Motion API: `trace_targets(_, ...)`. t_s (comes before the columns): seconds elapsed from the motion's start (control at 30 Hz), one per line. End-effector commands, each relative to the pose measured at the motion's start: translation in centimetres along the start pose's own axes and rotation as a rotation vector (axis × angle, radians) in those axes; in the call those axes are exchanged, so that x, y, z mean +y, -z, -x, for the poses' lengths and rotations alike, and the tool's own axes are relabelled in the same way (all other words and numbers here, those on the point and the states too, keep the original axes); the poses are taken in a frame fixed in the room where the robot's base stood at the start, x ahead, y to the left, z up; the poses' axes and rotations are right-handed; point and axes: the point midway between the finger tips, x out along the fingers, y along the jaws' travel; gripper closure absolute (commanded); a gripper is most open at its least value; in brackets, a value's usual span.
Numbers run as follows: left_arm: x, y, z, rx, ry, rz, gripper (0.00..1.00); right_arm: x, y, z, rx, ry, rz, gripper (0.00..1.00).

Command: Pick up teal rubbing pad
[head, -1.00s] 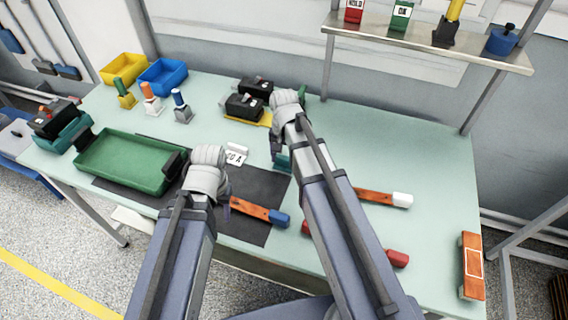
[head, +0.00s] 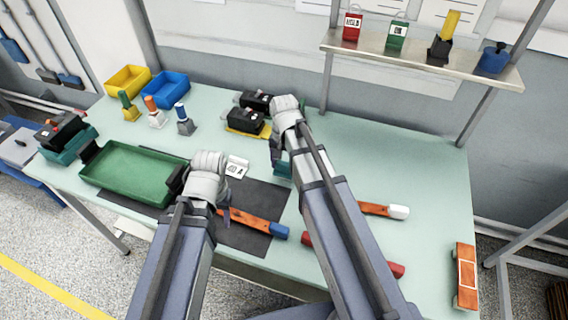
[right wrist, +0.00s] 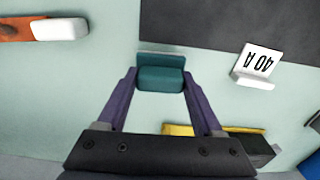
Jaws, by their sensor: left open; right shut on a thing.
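The teal rubbing pad (right wrist: 161,79) is a small block with a darker back edge, between the two fingertips of my right gripper (right wrist: 160,88) in the right wrist view. That gripper is shut on it. In the head view my right gripper (head: 276,150) is over the middle of the bench, and a bit of the teal pad (head: 283,169) shows beside my forearm. Whether the pad touches the bench is unclear. My left gripper (head: 207,182) is open near the right end of the green tray (head: 130,172); its fingers are mostly hidden by its wrist.
A white "40 A" card (head: 237,167) stands by the dark mat (head: 245,240). Black breakers (head: 245,119) sit behind, close to my right gripper. Orange-handled tools (head: 252,220) lie in front. The bench's right side is mostly clear, with an orange block (head: 466,275) at its edge.

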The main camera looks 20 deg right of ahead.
Motion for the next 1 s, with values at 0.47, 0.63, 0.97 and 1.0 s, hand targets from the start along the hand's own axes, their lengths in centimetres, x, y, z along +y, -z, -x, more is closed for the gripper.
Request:
trace_targets(0.47,-0.6,-0.4,6.4,0.000,0.000,-0.001,0.50,0.0,0.0,6.5,0.000,0.000,0.000,0.89)
trace_targets(0.63,-0.6,-0.4,6.4,0.000,0.000,-0.001,0.50,0.0,0.0,6.4,0.000,0.000,0.000,0.89)
trace_targets(0.97,-0.6,-0.4,6.3,0.000,0.000,-0.001,0.50,0.0,0.0,6.4,0.000,0.000,0.000,0.56)
trace_targets(1.0,-0.6,-0.4,6.3,0.000,0.000,-0.001,0.50,0.0,0.0,6.4,0.000,0.000,0.000,0.60)
